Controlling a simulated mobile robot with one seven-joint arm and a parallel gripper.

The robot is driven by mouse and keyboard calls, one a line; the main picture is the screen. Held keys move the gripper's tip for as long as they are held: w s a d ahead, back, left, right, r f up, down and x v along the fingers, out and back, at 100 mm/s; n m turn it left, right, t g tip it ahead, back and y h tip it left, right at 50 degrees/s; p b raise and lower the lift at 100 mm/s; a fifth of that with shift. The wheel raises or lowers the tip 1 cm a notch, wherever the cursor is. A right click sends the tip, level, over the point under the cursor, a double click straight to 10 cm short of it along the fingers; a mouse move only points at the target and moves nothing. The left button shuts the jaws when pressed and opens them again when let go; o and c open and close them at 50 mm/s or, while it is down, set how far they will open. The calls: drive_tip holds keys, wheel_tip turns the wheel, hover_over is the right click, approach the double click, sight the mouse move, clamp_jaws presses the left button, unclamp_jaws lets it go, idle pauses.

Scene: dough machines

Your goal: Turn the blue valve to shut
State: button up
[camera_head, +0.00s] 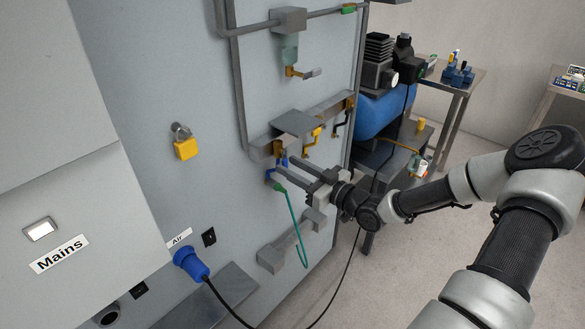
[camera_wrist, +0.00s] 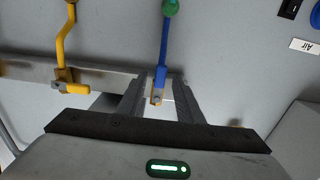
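The blue valve (camera_head: 270,174) sits low on the grey machine panel, mostly hidden behind my gripper in the head view. In the wrist view the blue valve's handle (camera_wrist: 164,48) runs straight up the picture to a green end piece (camera_wrist: 170,7). My gripper (camera_head: 284,167) reaches the panel from the right. In the wrist view my gripper (camera_wrist: 161,80) is open, one finger on each side of the handle's base. Gaps show beside the handle, and I cannot tell whether either finger touches it.
A yellow valve handle (camera_wrist: 63,40) is beside the blue one, left in the wrist view. A green hose (camera_head: 294,222) hangs below my gripper. A blue Air plug (camera_head: 190,263) with a black cable is lower left. A yellow padlock (camera_head: 186,149) hangs on the panel. A blue compressor (camera_head: 378,112) stands behind.

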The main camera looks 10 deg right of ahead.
sight(283, 163)
clamp_jaws()
drive_tip(key=shift+a+m, duration=0.15)
drive_tip(key=shift+m, duration=0.15)
drive_tip(key=a+r+m+p, duration=0.1)
drive_tip(key=m+p, duration=0.1)
drive_tip(key=m, duration=0.3)
drive_tip(key=s+a+r+m+p, duration=0.1)
drive_tip(key=m+p, duration=0.2)
drive_tip(key=m, duration=0.3)
drive_tip(key=s+a+r+m+p, duration=0.1)
drive_tip(key=m+p, duration=0.1)
drive_tip(key=m, duration=0.4)
drive_tip(key=shift+s+r, duration=0.1)
drive_tip(key=shift+r, duration=0.25)
drive_tip(key=shift+m+p, duration=0.3)
unclamp_jaws()
drive_tip(key=shift+r, duration=0.1)
